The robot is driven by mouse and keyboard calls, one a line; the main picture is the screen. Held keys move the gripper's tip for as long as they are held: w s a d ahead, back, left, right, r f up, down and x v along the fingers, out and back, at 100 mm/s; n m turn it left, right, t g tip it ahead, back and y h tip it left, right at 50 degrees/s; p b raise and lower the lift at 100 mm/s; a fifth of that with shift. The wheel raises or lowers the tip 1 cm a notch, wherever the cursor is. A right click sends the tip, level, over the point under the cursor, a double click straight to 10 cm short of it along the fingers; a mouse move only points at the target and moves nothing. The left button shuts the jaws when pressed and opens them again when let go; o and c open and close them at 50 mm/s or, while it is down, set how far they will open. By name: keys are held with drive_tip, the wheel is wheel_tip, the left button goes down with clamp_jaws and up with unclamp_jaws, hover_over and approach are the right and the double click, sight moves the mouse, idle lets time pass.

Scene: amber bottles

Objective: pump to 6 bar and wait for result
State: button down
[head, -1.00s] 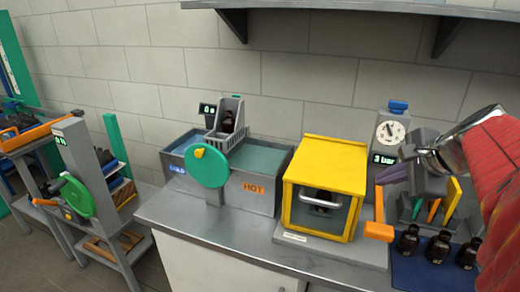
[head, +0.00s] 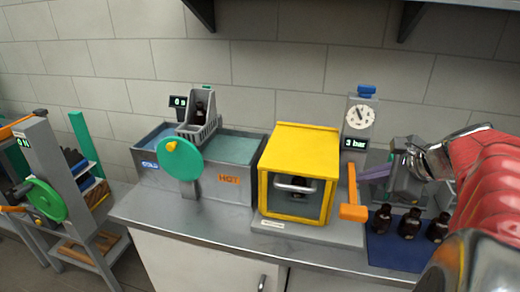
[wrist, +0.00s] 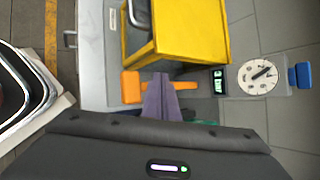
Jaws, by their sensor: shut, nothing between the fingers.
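The pressure station has a round white dial gauge (head: 360,118) with a blue knob (head: 367,91) on top. A small display (head: 355,144) below the dial reads 3 bar. An orange-handled lever (head: 353,211) stands upright beside the yellow chamber (head: 298,172), its grip at the lower end. In the wrist view the fingers (wrist: 161,82) point at the orange lever (wrist: 132,86); contact cannot be told.
Several dark bottles (head: 409,224) stand on a blue mat (head: 393,250) at the right, below my arm. A hot and cold bath with a green wheel (head: 181,162) stands left of the chamber. A shelf hangs overhead.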

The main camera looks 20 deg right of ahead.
sight(358, 212)
drive_tip(key=shift+f, duration=3.55)
